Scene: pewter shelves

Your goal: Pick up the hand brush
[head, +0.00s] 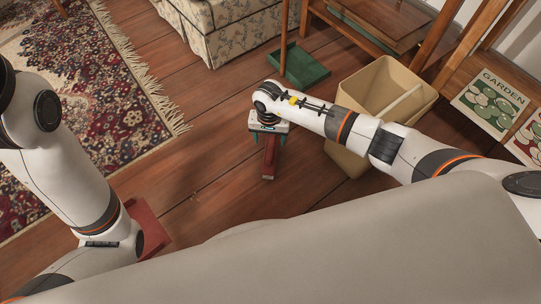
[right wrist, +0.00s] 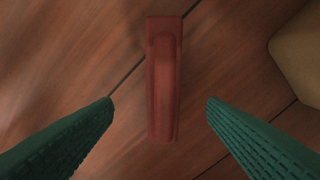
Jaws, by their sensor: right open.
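The hand brush (head: 270,160) is a long dark red thing lying on the wooden floor. In the right wrist view the hand brush (right wrist: 163,85) runs nearly straight up and down the picture, with a raised narrower grip along its top. My right gripper (head: 268,138) points down over it. Its two green ribbed fingers are apart, one on each side of the brush, and do not touch it in the right wrist view (right wrist: 160,101). My left arm comes in at the left; its gripper does not show.
A beige bin (head: 390,85) stands just right of the brush. A green tray (head: 303,68) lies behind, near a floral sofa (head: 225,25). A patterned rug (head: 90,90) covers the left floor. A red flat thing (head: 150,229) is partly hidden by my left arm. Garden pictures (head: 490,100) lean at right.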

